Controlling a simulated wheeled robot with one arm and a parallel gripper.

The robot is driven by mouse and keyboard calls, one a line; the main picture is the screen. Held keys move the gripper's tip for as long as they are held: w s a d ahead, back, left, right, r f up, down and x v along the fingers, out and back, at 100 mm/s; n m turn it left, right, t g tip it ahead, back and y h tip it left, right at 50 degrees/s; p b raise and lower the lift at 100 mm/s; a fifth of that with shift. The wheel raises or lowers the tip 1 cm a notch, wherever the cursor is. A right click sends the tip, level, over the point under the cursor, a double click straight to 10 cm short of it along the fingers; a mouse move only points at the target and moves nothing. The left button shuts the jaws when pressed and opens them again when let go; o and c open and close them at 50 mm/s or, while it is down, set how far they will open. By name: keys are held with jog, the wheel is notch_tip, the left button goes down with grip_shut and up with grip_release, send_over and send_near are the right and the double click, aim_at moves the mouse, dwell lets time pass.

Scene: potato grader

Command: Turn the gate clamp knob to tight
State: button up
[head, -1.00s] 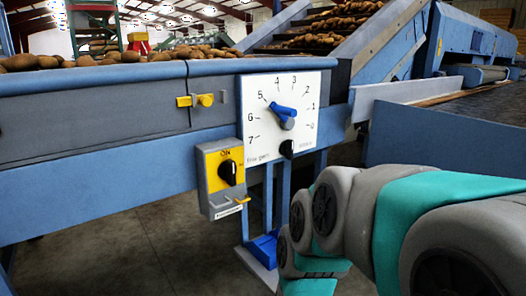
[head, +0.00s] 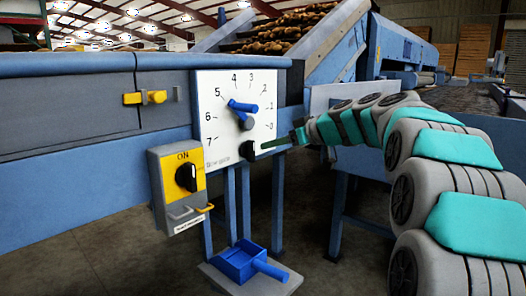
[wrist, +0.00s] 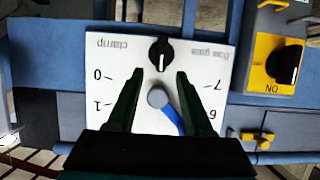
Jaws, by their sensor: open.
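The clamp knob is a small black knob (head: 248,150) with a white mark, low on the white dial panel (head: 212,88). In the wrist view the panel appears upside down, with the knob (wrist: 160,54) beside the word "clamp". My gripper (head: 266,145) points at the knob from the right in the head view. In the wrist view my gripper (wrist: 158,74) has its two dark fingers apart, with the knob just past and between their tips; I see no contact. A blue lever (head: 243,106) on a grey hub points near 5 on the scale; it also shows in the wrist view (wrist: 167,113).
A yellow-fronted switch box (head: 178,183) marked ON, with a black knob, hangs left of the panel. Open floor lies at lower left.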

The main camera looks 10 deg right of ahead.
aim_at(254, 149)
jog(key=x, duration=0.7)
jog(key=shift+a+f, duration=0.15)
jog(key=shift+a, duration=0.05)
grip_shut()
dwell(0.4)
